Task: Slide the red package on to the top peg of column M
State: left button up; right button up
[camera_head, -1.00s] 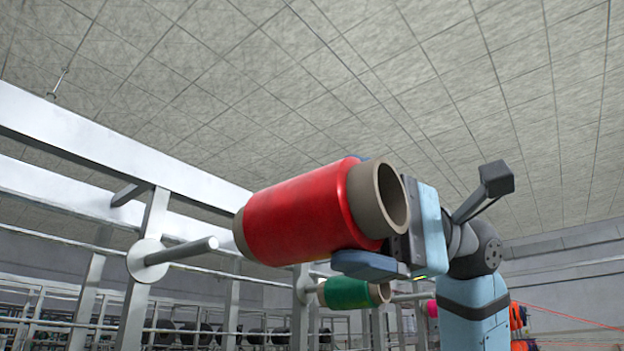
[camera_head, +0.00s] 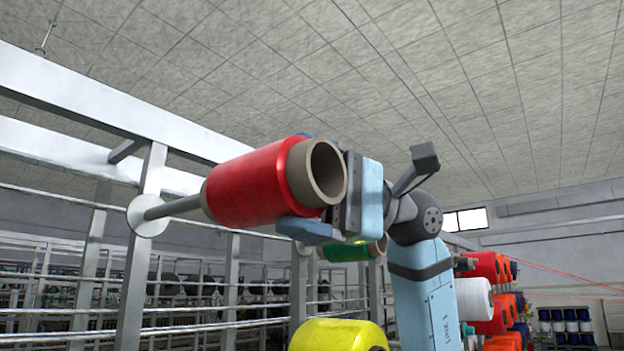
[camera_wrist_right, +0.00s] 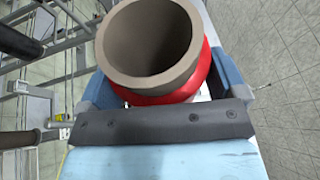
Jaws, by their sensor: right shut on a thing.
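The red package (camera_head: 252,184), a red bobbin on a grey-brown hollow tube, is held nearly level and tilted slightly in the head view. My right gripper (camera_head: 300,186) is shut on it near its near end, with blue fingers above and below. The peg (camera_head: 177,208) juts from a round disc on a grey upright of the rack at left. The peg's tip is hidden at the package's far end; I cannot tell whether it is inside the tube or behind it. In the right wrist view the package (camera_wrist_right: 172,98) sits between the fingers, its open tube end facing the camera. My left gripper is not in view.
A green package (camera_head: 343,251) hangs behind my right gripper. A yellow package (camera_head: 337,336) is at the bottom. Red, white and orange packages stand at right. A long rack beam (camera_head: 110,108) runs above the peg. The space above the package is open.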

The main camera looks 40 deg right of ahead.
jog(key=shift+w+a+p, duration=0.2)
jog(key=shift+w+p, duration=0.05)
jog(key=shift+w, duration=1.25)
jog(key=shift+w+a+p, duration=0.2)
jog(key=shift+w, duration=1.25)
jog(key=shift+w+a+p, duration=0.25)
jog(key=shift+w+p, duration=0.05)
jog(key=shift+w, duration=1.2)
jog(key=shift+w+a+p, duration=0.2)
jog(key=shift+w+p, duration=0.1)
jog(key=shift+w, duration=1.15)
jog(key=w+p, duration=0.1)
jog(key=w, duration=0.5)
jog(key=shift+a, duration=0.4)
